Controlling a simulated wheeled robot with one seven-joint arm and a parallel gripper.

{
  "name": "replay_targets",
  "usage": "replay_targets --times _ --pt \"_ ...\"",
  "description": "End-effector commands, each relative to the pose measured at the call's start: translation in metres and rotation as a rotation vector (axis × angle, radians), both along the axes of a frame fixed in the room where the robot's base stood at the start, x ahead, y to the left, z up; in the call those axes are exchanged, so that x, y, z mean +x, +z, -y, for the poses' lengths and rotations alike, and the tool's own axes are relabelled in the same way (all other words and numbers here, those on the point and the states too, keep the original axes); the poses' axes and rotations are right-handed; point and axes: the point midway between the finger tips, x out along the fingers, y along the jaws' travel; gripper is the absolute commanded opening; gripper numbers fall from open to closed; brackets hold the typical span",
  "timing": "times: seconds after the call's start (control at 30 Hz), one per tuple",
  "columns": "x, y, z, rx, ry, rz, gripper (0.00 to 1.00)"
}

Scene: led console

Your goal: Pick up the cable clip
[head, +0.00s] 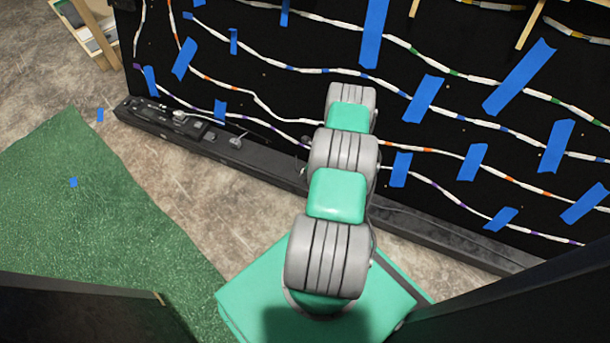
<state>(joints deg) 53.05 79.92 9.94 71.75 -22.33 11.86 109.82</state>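I cannot pick out the cable clip with certainty. Small dark and grey items (180,116) lie on the left part of a long black ledge at the foot of a black board. Another small greyish item (237,141) sits a little to their right on the same ledge; any of these could be the clip, but they are too small to tell. My grey and green arm stretches from the bottom middle toward the board. My gripper does not show; the arm links cover the area around its end.
The black board (290,45) carries white cables with coloured bands, held by strips of blue tape (425,98). The black ledge (440,228) runs along its foot. A green mat (80,220) lies on the floor at left, with bare concrete (165,170) between. A wooden shelf (75,35) stands far left.

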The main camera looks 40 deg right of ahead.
Motion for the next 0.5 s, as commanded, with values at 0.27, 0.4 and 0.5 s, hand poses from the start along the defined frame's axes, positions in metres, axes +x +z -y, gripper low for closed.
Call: replay_targets --times 0.27,0.4,0.5 --pt "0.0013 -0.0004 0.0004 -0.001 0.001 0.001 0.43" --pt "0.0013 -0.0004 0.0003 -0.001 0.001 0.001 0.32" --pt "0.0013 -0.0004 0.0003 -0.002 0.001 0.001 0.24"
